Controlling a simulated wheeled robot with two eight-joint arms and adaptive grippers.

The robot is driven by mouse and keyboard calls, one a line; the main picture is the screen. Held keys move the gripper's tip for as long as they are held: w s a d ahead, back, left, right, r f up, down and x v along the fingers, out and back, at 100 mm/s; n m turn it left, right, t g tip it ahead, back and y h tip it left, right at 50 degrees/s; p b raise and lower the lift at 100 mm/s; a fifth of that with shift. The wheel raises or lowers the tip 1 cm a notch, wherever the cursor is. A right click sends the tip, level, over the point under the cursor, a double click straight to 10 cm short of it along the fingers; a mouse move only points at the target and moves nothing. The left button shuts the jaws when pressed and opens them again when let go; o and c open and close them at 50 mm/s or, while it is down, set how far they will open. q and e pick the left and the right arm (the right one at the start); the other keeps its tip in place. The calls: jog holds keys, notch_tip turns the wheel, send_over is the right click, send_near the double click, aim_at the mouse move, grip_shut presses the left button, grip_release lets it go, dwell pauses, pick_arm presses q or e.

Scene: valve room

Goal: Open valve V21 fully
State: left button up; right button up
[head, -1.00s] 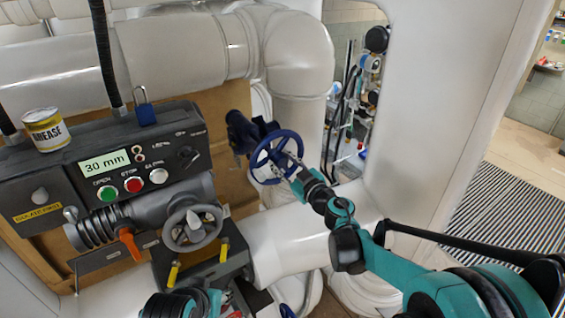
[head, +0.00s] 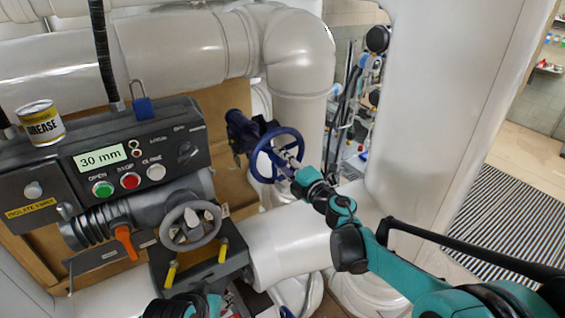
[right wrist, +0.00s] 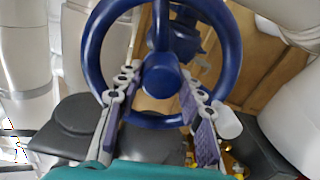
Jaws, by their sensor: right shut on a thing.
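A blue handwheel (head: 257,160) on a blue valve stands right of the brown panel in the head view. It fills the upper middle of the right wrist view (right wrist: 228,45). No tag reading V21 is legible on it. My right gripper (head: 290,158) is at the wheel's face. Its two fingers (right wrist: 158,84) lie inside the rim on either side of the hub, shut on the wheel; the exact contact is hard to see. A teal and black part of mine shows at the bottom edge of the head view, but no left fingers show.
A black control box (head: 70,165) reads 30 mm and has green, red and white buttons. A grey handwheel (head: 190,227) with an orange lever (head: 125,240) sits below. A grease can (head: 40,124) and blue padlock (head: 142,105) are on top. White pipes (head: 298,60) crowd the valve.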

jog(key=shift+w+d+r+n, duration=0.15)
jog(key=shift+w+r+n, duration=0.15)
jog(key=shift+n, duration=0.2)
jog(key=n, duration=0.2)
jog(key=shift+f+n, duration=0.1)
jog(key=shift+n, duration=0.3)
jog(key=n+b, duration=0.1)
jog(key=n, duration=0.8)
jog(key=shift+s+n, duration=0.1)
jog(key=shift+n, duration=0.3)
jog(key=shift+c, duration=0.3)
jog(key=n, duration=0.4)
jog(key=shift+b, duration=0.4)
